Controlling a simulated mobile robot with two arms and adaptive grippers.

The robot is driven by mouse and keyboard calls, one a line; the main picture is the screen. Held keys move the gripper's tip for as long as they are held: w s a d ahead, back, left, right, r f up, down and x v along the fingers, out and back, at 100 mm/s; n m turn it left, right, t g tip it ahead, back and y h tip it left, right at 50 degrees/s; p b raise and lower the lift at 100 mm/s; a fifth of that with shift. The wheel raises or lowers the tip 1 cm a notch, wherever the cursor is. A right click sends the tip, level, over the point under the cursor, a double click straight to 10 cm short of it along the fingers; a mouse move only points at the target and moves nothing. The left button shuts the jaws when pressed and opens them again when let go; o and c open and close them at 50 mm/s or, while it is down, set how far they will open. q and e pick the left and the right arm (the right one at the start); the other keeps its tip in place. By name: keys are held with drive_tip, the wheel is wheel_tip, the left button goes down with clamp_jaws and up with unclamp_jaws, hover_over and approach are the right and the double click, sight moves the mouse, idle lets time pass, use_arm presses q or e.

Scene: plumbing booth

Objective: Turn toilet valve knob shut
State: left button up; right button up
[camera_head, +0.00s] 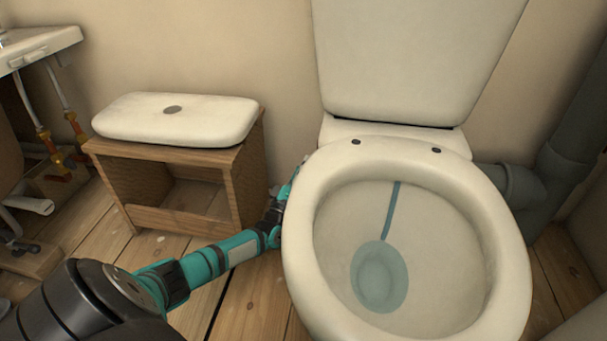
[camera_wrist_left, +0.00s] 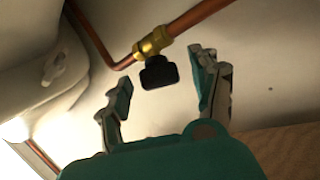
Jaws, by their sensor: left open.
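The toilet valve knob (camera_wrist_left: 158,73) is black and sits under a brass valve body (camera_wrist_left: 153,44) on a copper pipe (camera_wrist_left: 205,14) in the left wrist view. My left gripper (camera_wrist_left: 162,88) is open, with one finger on each side of the knob and a gap to both. I cannot tell how deep the knob lies between the fingers. In the head view my left arm reaches in beside the toilet (camera_head: 302,235), and the gripper (camera_head: 298,170) is mostly hidden behind the bowl's left rim. The knob is hidden in the head view. My right gripper is out of view.
A sink (camera_head: 38,45) is at far left. A grey drain pipe (camera_head: 570,130) is at right.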

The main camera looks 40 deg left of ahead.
use_arm(q)
drive_tip(key=shift+w+r, duration=0.1)
drive_tip(key=shift+w, duration=0.1)
drive_tip(key=shift+c, duration=0.2)
drive_tip(key=c, duration=1.1)
drive_tip(key=shift+a+m+t+h, duration=0.2)
drive_tip(key=shift+m+t+h, duration=0.4)
drive_tip(key=shift+m+t, duration=0.6)
drive_tip(key=shift+m+t+h, duration=0.4)
drive_tip(key=shift+m+h, duration=0.3)
drive_tip(key=shift+m, duration=0.7)
drive_tip(key=o, duration=1.1)
drive_tip(key=shift+o, duration=0.2)
